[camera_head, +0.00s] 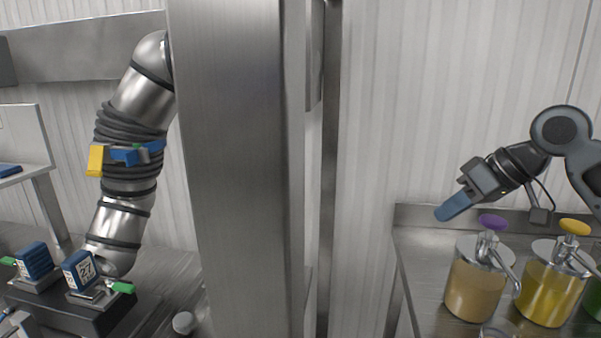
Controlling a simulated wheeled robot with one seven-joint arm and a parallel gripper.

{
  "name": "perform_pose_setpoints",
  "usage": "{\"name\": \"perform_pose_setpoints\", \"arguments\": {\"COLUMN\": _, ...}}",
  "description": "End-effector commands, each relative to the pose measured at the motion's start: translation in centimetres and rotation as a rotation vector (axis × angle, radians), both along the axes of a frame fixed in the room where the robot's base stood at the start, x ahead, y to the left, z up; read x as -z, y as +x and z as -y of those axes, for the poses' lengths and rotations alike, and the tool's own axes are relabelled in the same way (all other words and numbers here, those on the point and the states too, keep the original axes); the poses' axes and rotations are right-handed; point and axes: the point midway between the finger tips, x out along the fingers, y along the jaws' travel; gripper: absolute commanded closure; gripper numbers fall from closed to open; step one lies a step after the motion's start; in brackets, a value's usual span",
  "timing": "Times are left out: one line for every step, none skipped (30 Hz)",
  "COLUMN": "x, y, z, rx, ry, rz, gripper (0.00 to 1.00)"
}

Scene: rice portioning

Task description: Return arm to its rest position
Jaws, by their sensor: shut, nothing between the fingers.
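My arm comes in from the right edge, bent at a dark joint. My gripper (447,212) points down and to the left, its blue fingers shut with nothing between them. It is in the air above the left end of the steel counter (424,246), to the left of and above the purple-topped dispenser (475,291). It appears apart from everything around it. The rest of my arm is out of the picture.
A yellow dispenser (549,293) and a partly cut-off green one (594,298) stand to the right of the purple-topped one. A wide steel post (236,170) fills the middle. A metal pipe (122,205) and blue boxes (80,270) are at left.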

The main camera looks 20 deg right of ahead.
Motion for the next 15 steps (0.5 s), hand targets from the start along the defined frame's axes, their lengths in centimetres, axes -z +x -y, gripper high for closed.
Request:
{"name": "perform_pose_setpoints", "arguments": {"x": 0.6, "y": 1.2, "z": -2.4, "rx": -0.009, "ry": 0.051, "rz": 0.055, "gripper": 1.00}}
{"name": "perform_pose_setpoints", "arguments": {"x": 0.8, "y": 1.9, "z": -3.6, "rx": -0.007, "ry": 0.075, "rz": 0.091, "gripper": 1.00}}
{"name": "perform_pose_setpoints", "arguments": {"x": 1.0, "y": 2.7, "z": -5.0, "rx": -0.005, "ry": 0.109, "rz": 0.134, "gripper": 1.00}}
{"name": "perform_pose_setpoints", "arguments": {"x": 1.2, "y": 3.2, "z": -6.2, "rx": -0.002, "ry": 0.135, "rz": 0.166, "gripper": 1.00}}
{"name": "perform_pose_setpoints", "arguments": {"x": 1.3, "y": 3.7, "z": -7.3, "rx": 0.003, "ry": 0.158, "rz": 0.197, "gripper": 1.00}}
{"name": "perform_pose_setpoints", "arguments": {"x": 1.6, "y": 4.3, "z": -8.6, "rx": 0.011, "ry": 0.193, "rz": 0.236, "gripper": 1.00}}
{"name": "perform_pose_setpoints", "arguments": {"x": 1.7, "y": 4.6, "z": -9.6, "rx": 0.019, "ry": 0.218, "rz": 0.264, "gripper": 1.00}}
{"name": "perform_pose_setpoints", "arguments": {"x": 1.9, "y": 4.9, "z": -10.6, "rx": 0.028, "ry": 0.241, "rz": 0.291, "gripper": 1.00}}
{"name": "perform_pose_setpoints", "arguments": {"x": 2.2, "y": 5.3, "z": -11.9, "rx": 0.040, "ry": 0.274, "rz": 0.325, "gripper": 1.00}}
{"name": "perform_pose_setpoints", "arguments": {"x": 2.4, "y": 5.5, "z": -12.7, "rx": 0.052, "ry": 0.297, "rz": 0.349, "gripper": 1.00}}
{"name": "perform_pose_setpoints", "arguments": {"x": 2.6, "y": 5.6, "z": -13.6, "rx": 0.062, "ry": 0.319, "rz": 0.372, "gripper": 1.00}}
{"name": "perform_pose_setpoints", "arguments": {"x": 3.0, "y": 5.7, "z": -14.8, "rx": 0.079, "ry": 0.349, "rz": 0.401, "gripper": 1.00}}
{"name": "perform_pose_setpoints", "arguments": {"x": 3.2, "y": 5.8, "z": -15.5, "rx": 0.096, "ry": 0.369, "rz": 0.421, "gripper": 1.00}}
{"name": "perform_pose_setpoints", "arguments": {"x": 3.5, "y": 5.8, "z": -16.3, "rx": 0.109, "ry": 0.390, "rz": 0.441, "gripper": 1.00}}
{"name": "perform_pose_setpoints", "arguments": {"x": 3.9, "y": 5.7, "z": -17.3, "rx": 0.130, "ry": 0.416, "rz": 0.464, "gripper": 1.00}}
